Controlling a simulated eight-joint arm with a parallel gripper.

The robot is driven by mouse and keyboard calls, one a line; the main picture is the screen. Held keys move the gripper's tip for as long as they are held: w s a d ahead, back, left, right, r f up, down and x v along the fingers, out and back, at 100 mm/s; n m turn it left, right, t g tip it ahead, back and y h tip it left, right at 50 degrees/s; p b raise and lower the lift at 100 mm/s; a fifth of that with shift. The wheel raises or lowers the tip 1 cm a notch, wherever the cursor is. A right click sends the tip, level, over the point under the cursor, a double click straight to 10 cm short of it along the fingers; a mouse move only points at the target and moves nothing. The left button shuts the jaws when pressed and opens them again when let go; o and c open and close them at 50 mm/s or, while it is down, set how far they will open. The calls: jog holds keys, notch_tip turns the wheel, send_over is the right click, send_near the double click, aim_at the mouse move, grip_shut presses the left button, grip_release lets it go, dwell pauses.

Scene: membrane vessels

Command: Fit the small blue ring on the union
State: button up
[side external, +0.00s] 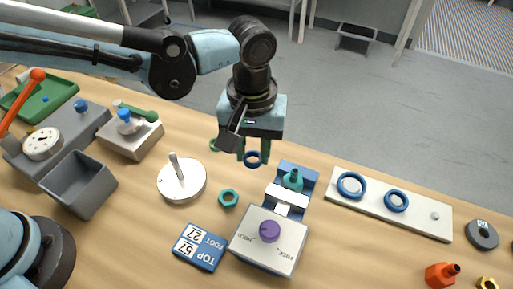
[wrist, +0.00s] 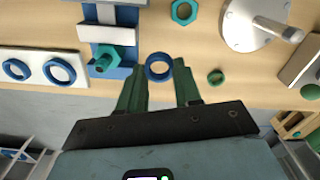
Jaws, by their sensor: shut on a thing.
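My gripper (side external: 253,157) is shut on the small blue ring (side external: 253,160), holding it between the fingertips above the table. In the wrist view the ring (wrist: 159,67) shows its open hole between the two green fingers. The union (side external: 293,178) is a teal threaded fitting, seated in a blue fixture (side external: 297,168) with a white clamp bar. It also shows in the wrist view (wrist: 108,58), left of the ring. The ring is apart from the union, to its left in the side view.
A white board (side external: 420,217) with two blue rings (side external: 351,186) lies right of the fixture. A box with a purple knob (side external: 269,231) stands in front. A teal nut (side external: 229,198), a white disc with a post (side external: 182,180) and a small green ring (wrist: 215,77) lie nearby.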

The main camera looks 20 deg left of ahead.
jog(key=s+d+r, duration=0.2)
jog(key=s+r, duration=0.1)
jog(key=s, duration=0.1)
jog(key=r+m, duration=0.2)
jog(key=m, duration=0.2)
send_over(296, 169)
jog(key=shift+s+a, duration=0.2)
jog(key=shift+a, duration=0.05)
jog(key=shift+w+d+f+m, duration=0.2)
jog(key=shift+f+m, duration=0.05)
jog(key=shift+m, duration=0.15)
jog(key=shift+f, duration=3.8)
jog(key=o, duration=1.1)
jog(key=shift+c, duration=0.2)
